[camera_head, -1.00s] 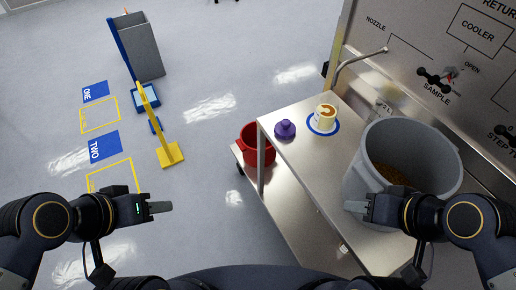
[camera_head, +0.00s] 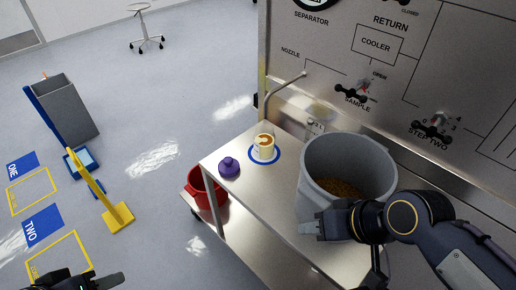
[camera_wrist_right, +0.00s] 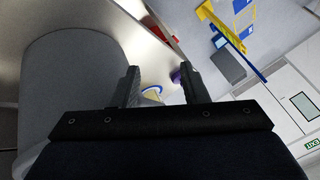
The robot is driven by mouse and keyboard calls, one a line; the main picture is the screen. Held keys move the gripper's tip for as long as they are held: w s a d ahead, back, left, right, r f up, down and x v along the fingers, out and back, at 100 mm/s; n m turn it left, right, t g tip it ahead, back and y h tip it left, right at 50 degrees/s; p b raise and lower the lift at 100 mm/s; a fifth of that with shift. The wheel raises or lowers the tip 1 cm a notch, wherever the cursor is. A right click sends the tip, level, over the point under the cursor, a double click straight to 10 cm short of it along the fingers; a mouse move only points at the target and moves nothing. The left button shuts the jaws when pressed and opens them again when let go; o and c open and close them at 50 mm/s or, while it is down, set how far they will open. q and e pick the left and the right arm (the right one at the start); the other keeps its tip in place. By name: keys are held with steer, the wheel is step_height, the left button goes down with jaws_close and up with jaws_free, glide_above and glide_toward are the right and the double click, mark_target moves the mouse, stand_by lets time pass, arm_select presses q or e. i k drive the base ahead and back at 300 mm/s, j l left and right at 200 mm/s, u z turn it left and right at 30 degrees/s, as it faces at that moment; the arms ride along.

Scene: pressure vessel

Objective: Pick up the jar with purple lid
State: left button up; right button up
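A purple lid (camera_head: 229,168) with a knob sits on the metal table near its left edge. It shows small and partly hidden behind a finger in the right wrist view (camera_wrist_right: 176,76). A cream jar (camera_head: 265,146) with a brown top stands upright on a blue-ringed white spot, just right of the purple lid and apart from it. My right gripper (camera_head: 312,228) is in front of the grey bucket, nearer than the jar and apart from it. Its fingers are spread and empty in the right wrist view (camera_wrist_right: 162,88). My left gripper (camera_head: 98,282) shows only partly at the bottom left edge.
A large grey bucket (camera_head: 318,182) with brown grains stands on the metal table (camera_head: 240,192), close to my right gripper. A tap spout (camera_head: 284,84) arches behind the jar. A red bucket (camera_head: 204,190) is lower, left of the table. A panel wall (camera_head: 330,55) closes the back.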

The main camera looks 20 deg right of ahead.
mark_target(263, 137)
steer(key=z, duration=0.4)
steer(key=i+j+z, duration=0.15)
steer(key=z, duration=0.2)
steer(key=j+z, duration=0.35)
steer(key=i+j+z, duration=0.1)
steer(key=j+z, duration=0.25)
steer(key=i+j+z, duration=0.1)
steer(key=j, duration=0.6)
steer(key=i+j+z, duration=0.1)
steer(key=j, duration=0.65)
steer(key=i+j+z, duration=0.1)
steer(key=j, duration=0.6)
steer(key=i+j+z, duration=0.1)
steer(key=j, duration=0.65)
steer(key=i, duration=0.1)
